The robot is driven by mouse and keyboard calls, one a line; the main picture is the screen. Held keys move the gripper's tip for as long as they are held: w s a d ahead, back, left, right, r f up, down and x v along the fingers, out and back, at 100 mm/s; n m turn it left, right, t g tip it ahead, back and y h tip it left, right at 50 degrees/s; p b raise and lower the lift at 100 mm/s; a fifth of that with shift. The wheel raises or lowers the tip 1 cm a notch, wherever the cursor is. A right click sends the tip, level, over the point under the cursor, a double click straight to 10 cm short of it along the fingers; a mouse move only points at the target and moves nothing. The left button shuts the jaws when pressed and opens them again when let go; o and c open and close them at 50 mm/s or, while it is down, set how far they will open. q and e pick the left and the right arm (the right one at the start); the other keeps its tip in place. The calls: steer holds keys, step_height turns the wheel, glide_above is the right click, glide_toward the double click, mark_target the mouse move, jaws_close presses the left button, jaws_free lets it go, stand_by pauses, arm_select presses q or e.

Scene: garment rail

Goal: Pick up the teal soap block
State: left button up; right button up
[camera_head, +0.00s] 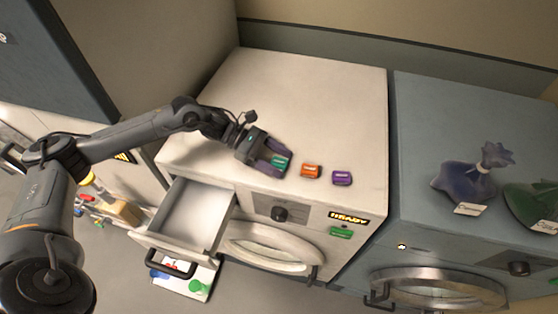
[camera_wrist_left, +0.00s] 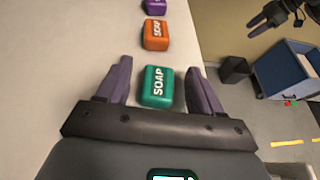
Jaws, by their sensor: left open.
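The teal soap block (camera_head: 280,162) lies on top of the white washing machine near its front edge. My left gripper (camera_head: 284,163) is open with its fingers on either side of the block. In the left wrist view the teal block (camera_wrist_left: 158,87), lettered SOAP, sits between the two purple fingers, with a gap on each side. An orange soap block (camera_head: 311,171) and a purple soap block (camera_head: 342,178) lie in a row to its right. What looks like my right gripper (camera_wrist_left: 257,24) shows at the top right of the wrist view; its opening is unclear.
The white washing machine's drawer (camera_head: 190,243) is pulled out at the front. A grey machine (camera_head: 420,130) on the right bears a purple and a green tied bag (camera_head: 531,203). The white top behind the soaps is clear.

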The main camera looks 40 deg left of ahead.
arm_select(q)
steer(key=shift+d, duration=0.1)
steer(key=shift+f, duration=0.1)
steer(key=shift+w, duration=0.1)
steer(key=c, duration=1)
steer(key=shift+c, duration=0.2)
